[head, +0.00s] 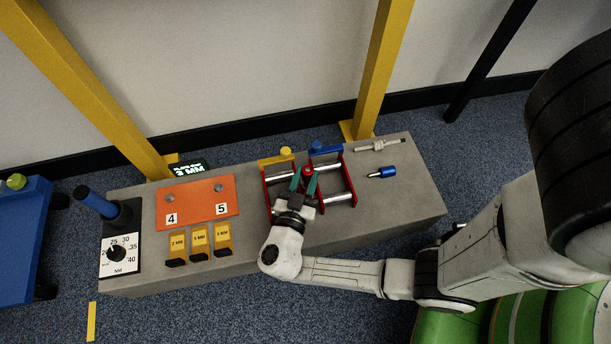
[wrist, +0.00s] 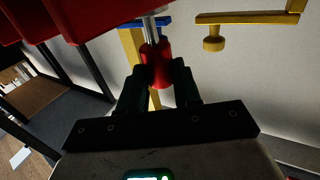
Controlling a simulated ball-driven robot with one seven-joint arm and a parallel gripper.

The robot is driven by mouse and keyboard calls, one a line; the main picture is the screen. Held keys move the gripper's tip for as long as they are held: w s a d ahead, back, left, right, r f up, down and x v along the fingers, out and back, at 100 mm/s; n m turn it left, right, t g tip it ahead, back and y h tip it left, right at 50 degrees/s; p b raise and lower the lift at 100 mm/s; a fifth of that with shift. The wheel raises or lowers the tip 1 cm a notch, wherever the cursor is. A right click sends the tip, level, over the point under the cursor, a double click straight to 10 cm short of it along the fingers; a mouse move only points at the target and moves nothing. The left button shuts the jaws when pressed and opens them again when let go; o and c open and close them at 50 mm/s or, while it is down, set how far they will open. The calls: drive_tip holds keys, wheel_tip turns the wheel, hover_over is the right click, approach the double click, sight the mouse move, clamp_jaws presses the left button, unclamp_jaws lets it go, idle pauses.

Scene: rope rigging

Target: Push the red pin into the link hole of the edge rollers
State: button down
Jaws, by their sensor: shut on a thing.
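The edge rollers (head: 350,184) are red frames with silver rollers on the grey block, one on the left and one on the right. My gripper (head: 303,181), with dark green fingers, is between the two frames. It is shut on the red pin (head: 307,170). In the wrist view the red pin (wrist: 157,66) sits between the fingertips, and its silver shank points up towards a red frame part (wrist: 105,18). The shank's tip is hidden there, so I cannot tell whether it is in the link hole. The hole itself does not show.
A yellow lever (head: 276,158) and a blue lever (head: 326,149) stand behind the rollers. A blue-handled pin (head: 382,172) and a grey rod-like part (head: 378,145) lie to the right. An orange plate (head: 197,203) and yellow tags (head: 200,240) are left. A yellow post (head: 378,65) rises behind.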

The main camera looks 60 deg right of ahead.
drive_tip(key=shift+f, duration=0.6)
drive_tip(key=c, duration=0.7)
unclamp_jaws()
drive_tip(key=a, duration=0.3)
drive_tip(key=s+a+p, duration=0.1)
drive_tip(key=a, duration=0.6)
drive_tip(key=shift+s+a, duration=0.3)
drive_tip(key=shift+a, duration=0.05)
drive_tip(key=shift+d, duration=0.1)
